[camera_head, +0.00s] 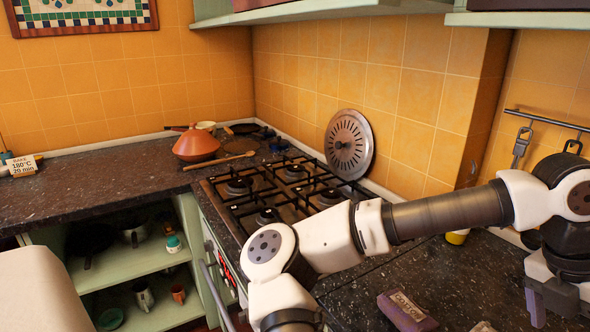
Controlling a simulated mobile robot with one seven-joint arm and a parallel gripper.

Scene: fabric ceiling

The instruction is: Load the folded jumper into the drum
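No folded jumper and no drum show in the head view. My arm reaches in from the right and bends down past the bottom edge of the picture. My gripper is out of the picture, so what it holds cannot be seen.
A gas hob (283,189) sits in the dark counter (88,186). An orange tagine (196,146) and wooden spoon (219,161) lie behind it. A round metal lid (349,146) leans on the tiles. A purple block (407,311) lies at lower right. Open green shelves (133,266) hold pots and cups.

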